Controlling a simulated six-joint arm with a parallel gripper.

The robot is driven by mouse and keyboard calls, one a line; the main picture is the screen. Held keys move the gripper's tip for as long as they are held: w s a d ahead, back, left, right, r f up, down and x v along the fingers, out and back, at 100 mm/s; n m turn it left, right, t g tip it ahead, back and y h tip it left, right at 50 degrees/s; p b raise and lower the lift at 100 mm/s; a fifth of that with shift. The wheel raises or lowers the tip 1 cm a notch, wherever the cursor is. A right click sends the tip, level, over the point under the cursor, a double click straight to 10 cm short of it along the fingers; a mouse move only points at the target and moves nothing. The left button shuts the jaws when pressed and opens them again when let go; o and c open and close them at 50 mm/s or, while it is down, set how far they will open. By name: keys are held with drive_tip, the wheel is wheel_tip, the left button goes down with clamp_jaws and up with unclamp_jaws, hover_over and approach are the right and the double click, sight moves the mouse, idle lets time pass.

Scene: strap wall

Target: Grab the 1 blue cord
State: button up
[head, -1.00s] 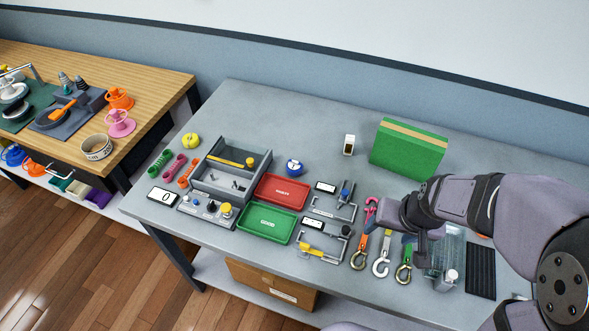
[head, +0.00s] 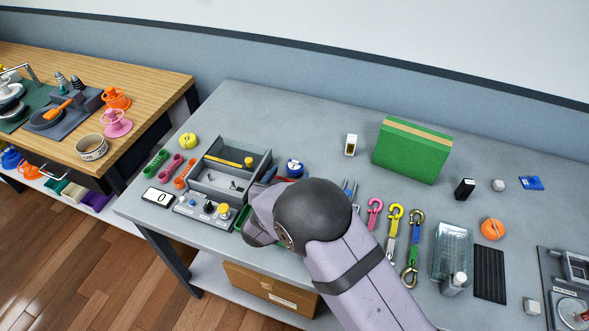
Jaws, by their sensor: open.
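I cannot pick out a blue cord for certain. Several hook-ended straps lie on the grey table right of my arm. The rightmost one (head: 413,248) has a bluish or green middle between brassy hooks; a yellow one (head: 394,220) and a pink one (head: 374,214) lie left of it. A round blue item (head: 295,168), perhaps a coil or tape, sits behind my arm. My gripper (head: 256,228) is low over the table by the front right of the grey organizer, mostly hidden by my own wrist. Its jaws are open; nothing shows held.
The grey organizer (head: 207,185) stands left of my gripper, with a knob panel in front. My arm covers the trays.

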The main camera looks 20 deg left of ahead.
sight(295, 164)
drive_tip(key=shift+p+x, duration=0.7)
drive_tip(key=shift+x, duration=0.75)
drive_tip(key=shift+p+x, duration=0.8)
drive_tip(key=shift+x, duration=1.4)
drive_tip(key=c, duration=1.2)
drive_tip(key=shift+o, duration=0.2)
drive_tip(key=shift+r, duration=0.15)
drive_tip(key=shift+r+b, duration=1.1)
drive_tip(key=shift+r, duration=3.8)
